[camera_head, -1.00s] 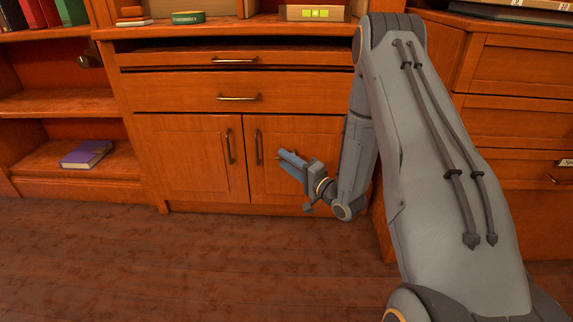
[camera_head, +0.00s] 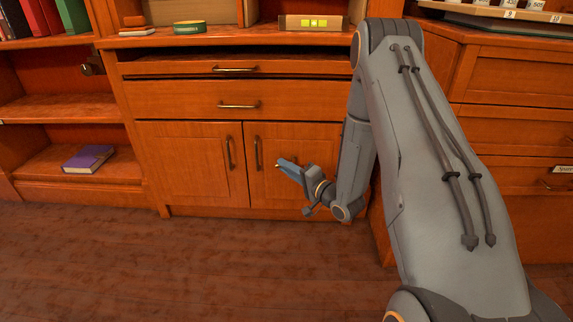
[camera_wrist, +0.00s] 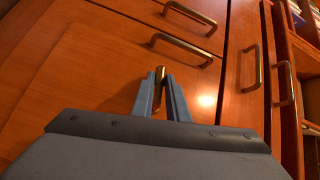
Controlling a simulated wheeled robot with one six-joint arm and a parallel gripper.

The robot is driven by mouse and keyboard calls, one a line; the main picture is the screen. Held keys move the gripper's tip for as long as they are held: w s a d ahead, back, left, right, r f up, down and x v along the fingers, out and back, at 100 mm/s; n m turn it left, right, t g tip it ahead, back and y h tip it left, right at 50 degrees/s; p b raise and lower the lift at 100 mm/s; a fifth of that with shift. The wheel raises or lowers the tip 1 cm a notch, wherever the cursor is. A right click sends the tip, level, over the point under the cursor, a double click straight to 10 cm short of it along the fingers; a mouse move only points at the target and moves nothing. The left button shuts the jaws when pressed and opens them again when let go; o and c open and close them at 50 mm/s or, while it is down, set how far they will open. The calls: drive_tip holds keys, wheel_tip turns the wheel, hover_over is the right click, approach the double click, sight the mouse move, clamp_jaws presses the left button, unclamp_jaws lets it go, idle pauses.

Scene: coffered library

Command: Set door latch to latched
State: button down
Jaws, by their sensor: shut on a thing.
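My gripper (camera_head: 284,166) is at the front of the right-hand cabinet door (camera_head: 308,188), to the right of that door's brass pull handle (camera_head: 257,153). In the wrist view its two blue-grey fingers (camera_wrist: 162,98) are closed around a small upright brass piece, the door latch (camera_wrist: 160,77). Only the latch's end shows between and beyond the fingers; the rest is hidden. In the head view the latch is barely visible at the fingertips. The wrist view is turned sideways. I cannot tell from these frames which setting the latch is in. The cabinet doors look closed.
The left door (camera_head: 190,163) has its own pull handle (camera_head: 229,153). Two drawers with brass handles (camera_head: 238,105) sit above the doors. An open shelf with a purple book (camera_head: 88,158) stands at left. More drawers (camera_head: 515,132) stand at right. The floor (camera_head: 190,270) in front is clear.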

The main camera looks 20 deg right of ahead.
drive_tip(key=shift+s+d+f+n+g+h+p, duration=0.15)
drive_tip(key=shift+d+f+n+g+h+p, duration=0.2)
drive_tip(key=shift+n+g+h+p, duration=1.7)
drive_tip(key=shift+s+d+f+n+g+h+p, duration=0.15)
drive_tip(key=shift+d+n+h+p, duration=0.65)
drive_tip(key=shift+p, duration=2.8)
drive_tip(key=shift+s+d+f+n+g+h+p, duration=0.1)
drive_tip(key=shift+f+n+g+h+p, duration=0.2)
drive_tip(key=shift+n+g+h+p, duration=1.85)
drive_tip(key=shift+m+t+p, duration=0.7)
drive_tip(key=shift+m+t, duration=0.25)
drive_tip(key=shift+m, duration=0.05)
drive_tip(key=c, duration=1.7)
unclamp_jaws()
drive_tip(key=p+v, duration=0.2)
drive_tip(key=v, duration=0.5)
drive_tip(key=shift+s+r, duration=0.25)
drive_tip(key=shift+s, duration=0.05)
